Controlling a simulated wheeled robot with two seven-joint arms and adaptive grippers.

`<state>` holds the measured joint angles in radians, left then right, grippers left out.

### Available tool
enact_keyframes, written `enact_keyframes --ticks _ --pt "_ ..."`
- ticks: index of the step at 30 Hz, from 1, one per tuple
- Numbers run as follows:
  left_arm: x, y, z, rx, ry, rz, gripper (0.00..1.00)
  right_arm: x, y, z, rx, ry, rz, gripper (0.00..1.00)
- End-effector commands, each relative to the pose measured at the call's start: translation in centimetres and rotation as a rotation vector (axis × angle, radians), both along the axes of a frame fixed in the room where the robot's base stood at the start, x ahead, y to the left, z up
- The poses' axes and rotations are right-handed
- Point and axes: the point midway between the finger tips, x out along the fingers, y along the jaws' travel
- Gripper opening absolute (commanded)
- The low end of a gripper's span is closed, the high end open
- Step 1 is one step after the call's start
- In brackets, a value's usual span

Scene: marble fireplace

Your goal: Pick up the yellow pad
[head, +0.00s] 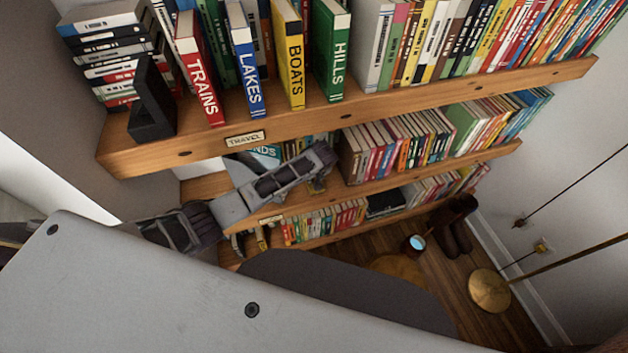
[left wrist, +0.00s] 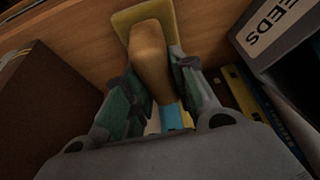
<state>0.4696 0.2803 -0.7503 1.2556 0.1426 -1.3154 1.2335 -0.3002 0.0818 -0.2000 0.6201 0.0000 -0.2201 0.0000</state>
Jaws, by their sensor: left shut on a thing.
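In the left wrist view, the yellow pad (left wrist: 126,19) is a flat olive-yellow plate with a rounded tan handle-like part (left wrist: 150,60) in front of it. The two look joined. My left gripper (left wrist: 156,72) has its fingers on both sides of the tan part, shut on it. My right gripper is not in view.
The upper shelf (head: 300,120) holds several books and a black bookend (head: 152,105). Books fill much of the lower shelves. In the left wrist view a brown block (left wrist: 45,105) stands at left and a grey labelled box (left wrist: 270,45) at right.

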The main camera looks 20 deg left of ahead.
Motion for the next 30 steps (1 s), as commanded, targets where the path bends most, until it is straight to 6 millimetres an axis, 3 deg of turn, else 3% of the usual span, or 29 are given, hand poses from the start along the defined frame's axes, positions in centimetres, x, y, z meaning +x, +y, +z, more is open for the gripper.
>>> enact_keyframes --ticks 14,24,30 --pt "0.0 0.0 0.4 0.0 0.0 0.0 0.02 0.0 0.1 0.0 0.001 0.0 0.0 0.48" --pt "0.1 0.0 3.4 -0.002 -0.004 0.001 0.02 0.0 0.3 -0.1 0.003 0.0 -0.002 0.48" --pt "-2.7 -1.8 3.4 -0.002 0.002 -0.002 0.02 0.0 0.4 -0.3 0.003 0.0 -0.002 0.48"
